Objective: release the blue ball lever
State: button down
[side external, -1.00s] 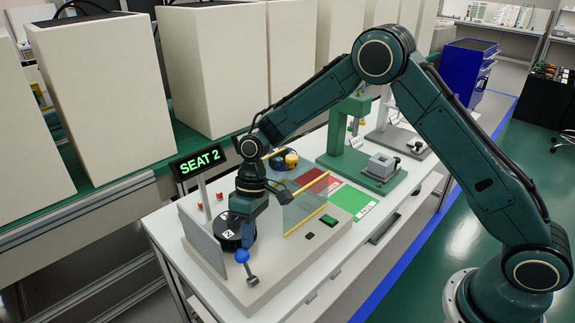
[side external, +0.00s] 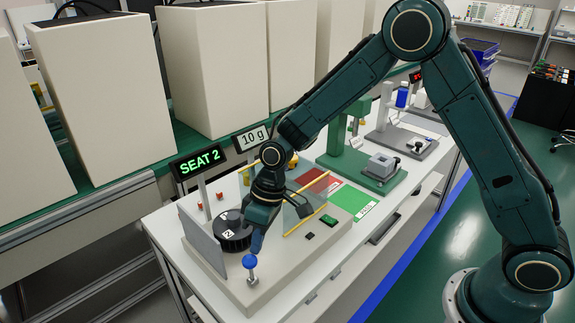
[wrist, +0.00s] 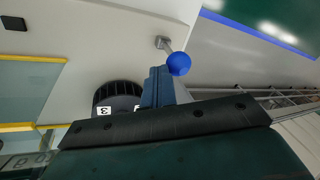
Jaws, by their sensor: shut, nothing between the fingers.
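The blue ball lever (side external: 250,262) stands near the front corner of the beige base plate, its short stem nearly upright. My gripper (side external: 257,247) is shut and empty, pointing down just behind and to the right of the ball. In the wrist view the blue ball (wrist: 179,64) shows at the tip of my blue fingers (wrist: 160,82); I cannot tell whether they touch. The black numbered dial (side external: 230,238) sits to the left behind the lever, with the 2 facing the camera; it also shows in the wrist view (wrist: 118,97).
A grey upright panel (side external: 200,237) stands left of the dial. A lit SEAT 2 sign (side external: 198,161) and a 10 g sign (side external: 252,138) stand behind. A clear panel with yellow edges (side external: 303,208) is to the right.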

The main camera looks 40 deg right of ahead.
jog(key=s+t, duration=0.1)
jog(key=s, duration=0.1)
jog(key=shift+s, duration=0.35)
jog(key=shift+r, duration=0.2)
jog(key=shift+r, duration=0.6)
dwell(0.4)
